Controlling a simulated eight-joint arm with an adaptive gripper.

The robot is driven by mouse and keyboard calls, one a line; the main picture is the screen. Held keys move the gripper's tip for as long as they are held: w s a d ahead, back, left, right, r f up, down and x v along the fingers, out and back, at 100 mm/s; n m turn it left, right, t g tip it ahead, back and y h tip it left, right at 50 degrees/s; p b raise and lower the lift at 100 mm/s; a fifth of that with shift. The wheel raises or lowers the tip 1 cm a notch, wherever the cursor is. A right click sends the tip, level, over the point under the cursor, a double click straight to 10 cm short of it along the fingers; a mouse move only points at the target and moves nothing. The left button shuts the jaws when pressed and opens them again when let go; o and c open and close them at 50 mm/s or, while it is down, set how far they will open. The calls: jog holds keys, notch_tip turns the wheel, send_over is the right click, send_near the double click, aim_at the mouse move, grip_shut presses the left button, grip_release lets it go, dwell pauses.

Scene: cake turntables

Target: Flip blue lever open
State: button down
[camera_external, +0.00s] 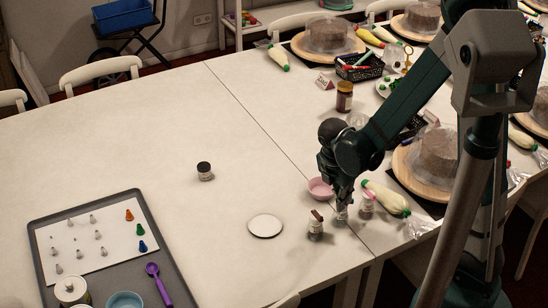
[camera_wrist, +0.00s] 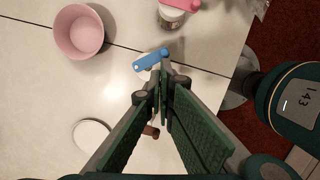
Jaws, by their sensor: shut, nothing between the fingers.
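In the wrist view the blue lever (camera_wrist: 151,59) is a short bar lying slightly tilted just beyond my fingertips. What it sits on is mostly hidden or pale against the table. My gripper (camera_wrist: 163,73) is shut and empty, its tips close to the lever's right part; I cannot tell whether they touch. In the external view my gripper (camera_external: 341,200) points down over a small pale jar (camera_external: 340,216) near the table edge. The blue lever is too small to make out there.
A jar with a brown lever (camera_external: 315,229) stands left of my gripper, a pink-topped jar (camera_external: 367,205) right. A pink bowl (camera_external: 320,188) is close behind. A white disc (camera_external: 265,226) lies further left. A piping bag (camera_external: 386,197) lies right. The table's left middle is mostly clear.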

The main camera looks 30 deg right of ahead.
jog(key=shift+s+d+n, duration=0.1)
jog(key=shift+d+n, duration=0.2)
jog(key=shift+n, duration=0.4)
jog(key=shift+d+n+t+b, duration=0.35)
jog(key=shift+n+b, duration=0.2)
jog(key=shift+n, duration=0.35)
jog(key=n, duration=0.1)
jog(key=d+n, duration=0.1)
jog(key=n, duration=0.1)
jog(key=n+y+b, duration=0.1)
jog(key=shift+d+t, duration=0.25)
jog(key=shift+t, duration=0.1)
jog(key=shift+w+d, duration=0.2)
jog(key=shift+d, duration=0.1)
jog(key=shift+w+d+b, duration=0.45)
jog(key=shift+b, duration=0.05)
jog(key=shift+w+d, duration=0.1)
